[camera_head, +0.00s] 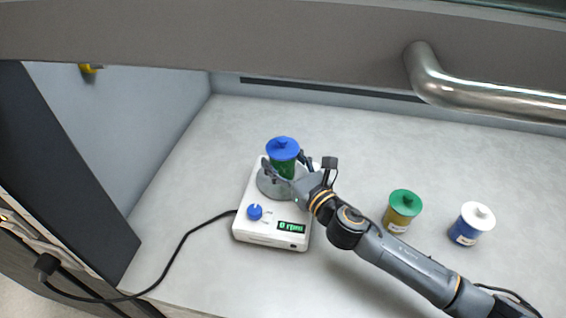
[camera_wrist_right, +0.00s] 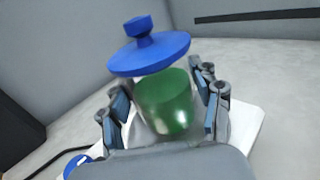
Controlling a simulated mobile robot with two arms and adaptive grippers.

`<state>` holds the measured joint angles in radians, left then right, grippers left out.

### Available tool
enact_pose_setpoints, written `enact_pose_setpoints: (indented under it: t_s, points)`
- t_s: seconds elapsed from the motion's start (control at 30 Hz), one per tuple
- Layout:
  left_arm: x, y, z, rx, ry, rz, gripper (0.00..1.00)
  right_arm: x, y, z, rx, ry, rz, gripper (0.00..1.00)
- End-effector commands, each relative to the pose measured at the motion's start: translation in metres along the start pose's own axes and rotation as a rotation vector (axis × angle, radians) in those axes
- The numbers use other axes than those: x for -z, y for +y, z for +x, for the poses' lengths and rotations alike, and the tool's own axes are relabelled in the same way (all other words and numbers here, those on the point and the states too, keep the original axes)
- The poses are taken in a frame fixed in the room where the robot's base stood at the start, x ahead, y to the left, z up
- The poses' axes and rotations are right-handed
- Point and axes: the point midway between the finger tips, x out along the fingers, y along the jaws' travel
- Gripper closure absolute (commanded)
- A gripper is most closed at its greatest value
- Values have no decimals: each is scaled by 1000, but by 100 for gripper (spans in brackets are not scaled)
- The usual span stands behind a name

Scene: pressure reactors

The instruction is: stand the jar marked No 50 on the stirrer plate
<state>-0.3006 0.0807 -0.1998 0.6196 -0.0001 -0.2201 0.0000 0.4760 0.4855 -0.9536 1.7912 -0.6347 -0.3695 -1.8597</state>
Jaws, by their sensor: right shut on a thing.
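A jar with a blue lid and green contents (camera_head: 283,166) is between the fingers of my right gripper (camera_head: 287,172). No marking on it can be read. In the right wrist view, the fingers flank the green jar (camera_wrist_right: 168,105) on both sides, under its wide blue lid (camera_wrist_right: 148,47). The white stirrer plate (camera_head: 275,240), with a round grey top, a blue knob and a display reading 0 rpm, is directly below. The jar appears over the grey top; I cannot tell whether it touches. My left gripper is not in view.
A jar with a green lid and yellow contents (camera_head: 402,211) and a blue jar with a white lid (camera_head: 471,223) stand to the right, beyond my right forearm. A black cable (camera_head: 185,240) runs left from the stirrer. A metal handle bar (camera_head: 490,97) crosses the upper right.

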Motion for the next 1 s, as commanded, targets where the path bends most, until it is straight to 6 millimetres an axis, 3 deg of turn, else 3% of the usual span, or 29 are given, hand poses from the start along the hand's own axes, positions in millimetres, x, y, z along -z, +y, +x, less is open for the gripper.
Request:
enact_pose_setpoints:
  t_s: [0.43, 0.47, 0.53, 1.0]
  points:
    - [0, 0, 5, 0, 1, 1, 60, 10, 0, 0, -1, -5, -1, 81]
    - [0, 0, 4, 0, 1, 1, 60, 10, 0, 0, -1, -2, 0, 30]
    - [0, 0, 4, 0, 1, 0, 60, 10, 0, 0, -1, -2, 0, 16]
    - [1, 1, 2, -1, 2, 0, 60, 8, 0, -5, 0, -1, -1, 14]
